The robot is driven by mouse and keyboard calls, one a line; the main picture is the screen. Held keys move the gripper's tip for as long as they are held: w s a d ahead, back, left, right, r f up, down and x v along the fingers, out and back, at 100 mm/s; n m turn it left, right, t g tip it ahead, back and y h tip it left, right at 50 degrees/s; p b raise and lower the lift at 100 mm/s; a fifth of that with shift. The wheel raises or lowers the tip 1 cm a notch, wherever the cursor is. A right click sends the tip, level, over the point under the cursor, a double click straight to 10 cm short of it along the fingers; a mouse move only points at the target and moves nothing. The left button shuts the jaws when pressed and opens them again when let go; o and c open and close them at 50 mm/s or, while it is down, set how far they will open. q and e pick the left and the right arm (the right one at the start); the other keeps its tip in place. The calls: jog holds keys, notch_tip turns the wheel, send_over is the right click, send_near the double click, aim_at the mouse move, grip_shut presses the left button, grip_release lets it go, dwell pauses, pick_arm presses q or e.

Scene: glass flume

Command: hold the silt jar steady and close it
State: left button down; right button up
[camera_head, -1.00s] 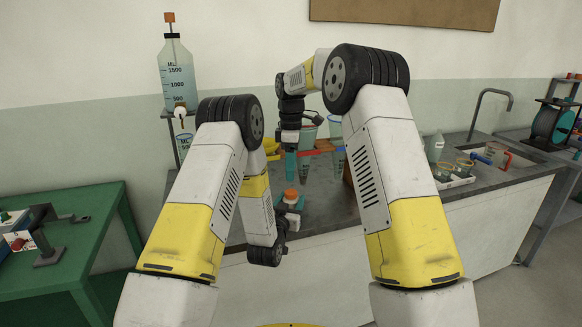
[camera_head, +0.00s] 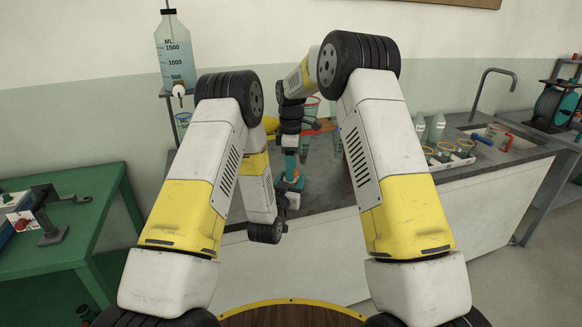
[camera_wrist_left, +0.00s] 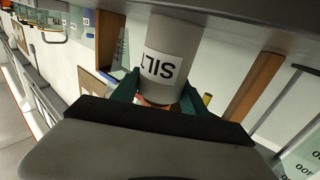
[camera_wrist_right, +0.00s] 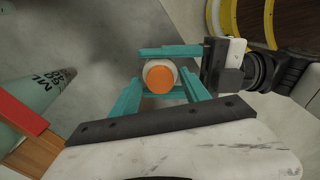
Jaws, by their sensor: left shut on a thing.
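The silt jar (camera_wrist_left: 174,45) is pale, with a SILT label that reads upside down in the left wrist view. My left gripper (camera_head: 290,188) is shut on the jar, its teal fingers on either side. The orange lid (camera_wrist_right: 159,79) shows from above in the right wrist view, centred over the jar's pale rim. I cannot tell how tightly it sits. My right gripper (camera_wrist_right: 162,85) is open above the jar, with its teal fingers on either side of the lid and apart from it. In the head view the right gripper (camera_head: 291,163) hides most of the jar.
A wooden rack (camera_wrist_right: 33,140) with a graduated cone (camera_wrist_right: 35,100) stands near my right gripper. A white tray (camera_head: 452,162) with small cups, bottles (camera_head: 437,127) and a sink lie right on the grey counter. A large bottle (camera_head: 176,55) stands at left, behind a green table (camera_head: 75,225).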

grip_shut()
jog(key=m, duration=0.5)
jog(key=shift+m, duration=0.3)
jog(key=m, duration=0.4)
jog(key=shift+m, duration=0.4)
jog(key=m, duration=0.4)
jog(key=shift+m, duration=0.3)
jog(key=m, duration=0.3)
jog(key=shift+o, duration=1.6)
grip_release()
notch_tip(320, 180, up, 12)
